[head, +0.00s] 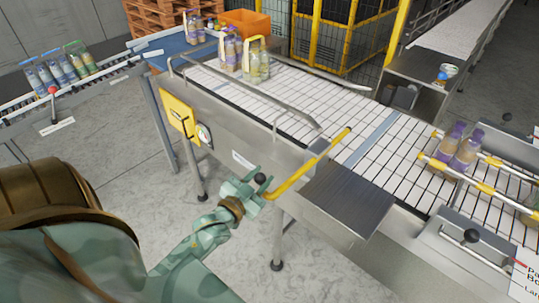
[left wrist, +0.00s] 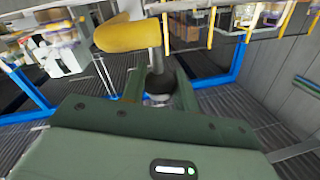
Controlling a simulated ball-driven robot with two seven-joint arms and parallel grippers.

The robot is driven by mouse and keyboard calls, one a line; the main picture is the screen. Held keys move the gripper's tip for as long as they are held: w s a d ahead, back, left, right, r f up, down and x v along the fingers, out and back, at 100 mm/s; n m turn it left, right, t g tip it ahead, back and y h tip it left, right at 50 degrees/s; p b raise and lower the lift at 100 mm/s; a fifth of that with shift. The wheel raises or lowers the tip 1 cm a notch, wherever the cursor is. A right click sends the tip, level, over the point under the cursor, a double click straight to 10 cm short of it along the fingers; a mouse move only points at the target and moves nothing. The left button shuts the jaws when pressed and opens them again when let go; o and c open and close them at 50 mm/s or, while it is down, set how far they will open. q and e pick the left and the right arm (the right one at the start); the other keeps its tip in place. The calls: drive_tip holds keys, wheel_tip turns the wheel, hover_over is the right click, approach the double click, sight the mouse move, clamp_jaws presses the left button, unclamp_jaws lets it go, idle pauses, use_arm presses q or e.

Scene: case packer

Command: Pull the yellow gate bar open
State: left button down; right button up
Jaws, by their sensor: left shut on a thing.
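The yellow gate bar (head: 305,170) runs slantwise from the conveyor's front edge out toward my side, over the front rail. A black knob (head: 260,178) is at its near end. My left gripper (head: 252,187) is shut on this knob. In the left wrist view the yellow bar (left wrist: 128,36) crosses above the fingers. A grey post leads from it down to the dark knob (left wrist: 158,82) between the two fingers (left wrist: 160,90). The fingers partly hide the knob. My right gripper is not in view.
The conveyor (head: 375,160) carries bottle packs (head: 243,58) at the far end and purple-capped bottles (head: 460,150) at the right, by yellow-and-silver rails. A steel plate (head: 345,195) is beside the bar. A bottle rack (head: 65,75) stands at the left. Open floor lies below the left gripper.

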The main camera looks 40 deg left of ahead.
use_arm(q)
drive_tip(key=shift+s, duration=0.45)
drive_tip(key=c, duration=1.1)
unclamp_jaws()
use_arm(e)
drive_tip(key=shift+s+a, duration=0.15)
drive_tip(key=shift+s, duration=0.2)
use_arm(q)
drive_tip(key=shift+s+d+b, duration=0.2)
drive_tip(key=shift+s+b, duration=0.35)
drive_tip(key=shift+s, duration=2.15)
drive_tip(key=shift+s+d+b, duration=0.25)
drive_tip(key=shift+s+b, duration=0.25)
drive_tip(key=shift+s, duration=2.15)
drive_tip(key=shift+s+d+b, duration=0.2)
drive_tip(key=shift+s+b, duration=0.35)
drive_tip(key=shift+s, duration=2.15)
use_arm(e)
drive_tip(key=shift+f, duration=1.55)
